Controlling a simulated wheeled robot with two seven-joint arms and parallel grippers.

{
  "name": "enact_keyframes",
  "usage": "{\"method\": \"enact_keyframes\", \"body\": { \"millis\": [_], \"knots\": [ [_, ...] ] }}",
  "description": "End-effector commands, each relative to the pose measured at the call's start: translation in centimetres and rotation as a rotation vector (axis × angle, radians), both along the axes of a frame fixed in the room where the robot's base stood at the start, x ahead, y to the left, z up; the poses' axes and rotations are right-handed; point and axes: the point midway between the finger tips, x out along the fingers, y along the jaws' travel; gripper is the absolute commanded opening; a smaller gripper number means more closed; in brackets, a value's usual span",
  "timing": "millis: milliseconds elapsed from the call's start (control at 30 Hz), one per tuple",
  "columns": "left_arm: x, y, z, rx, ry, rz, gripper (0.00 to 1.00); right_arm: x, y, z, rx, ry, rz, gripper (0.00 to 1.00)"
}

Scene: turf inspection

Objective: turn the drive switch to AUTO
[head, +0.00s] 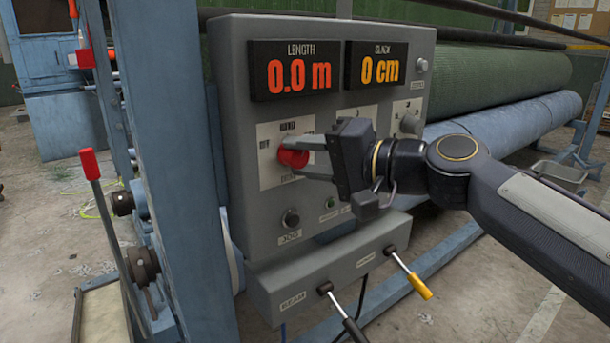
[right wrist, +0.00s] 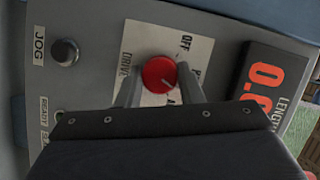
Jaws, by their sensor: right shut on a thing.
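The drive switch is a red round knob (head: 293,157) on a pale label plate (head: 270,175) at the left of the grey control box. My right gripper (head: 299,158) comes in from the right and is shut on the knob, one finger on each side. In the right wrist view the knob (right wrist: 159,73) sits between the two fingers. A pale line shows on its face; I cannot tell exactly which label it points to. OFF and DRIVE can be read on the plate; the other labels are cut off or hidden. My left gripper is not in view.
The box (head: 235,90) carries a LENGTH display (head: 291,69) at 0.0 m and a SLACK display (head: 376,64) at 0 cm. A JOG button (head: 290,219) sits below the knob. Two levers, black-handled (head: 352,328) and yellow-handled (head: 418,284), stick out underneath. A blue post (head: 165,120) stands left.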

Motion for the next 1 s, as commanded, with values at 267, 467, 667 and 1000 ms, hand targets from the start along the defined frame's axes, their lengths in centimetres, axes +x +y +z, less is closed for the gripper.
{"method": "enact_keyframes", "body": {
  "millis": [267,467,667,1000],
  "knots": [
    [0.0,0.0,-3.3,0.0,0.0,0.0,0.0,0.0,0.0,-0.7,0.207,0.151,0.001,0.11],
    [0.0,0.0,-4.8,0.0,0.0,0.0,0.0,0.0,0.0,-0.7,0.335,0.244,0.0,0.11],
    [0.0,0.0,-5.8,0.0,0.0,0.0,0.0,0.0,0.0,-0.6,0.426,0.311,0.0,0.11],
    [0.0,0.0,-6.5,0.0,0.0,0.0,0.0,0.0,0.0,-0.5,0.496,0.361,-0.001,0.11]
  ]
}}
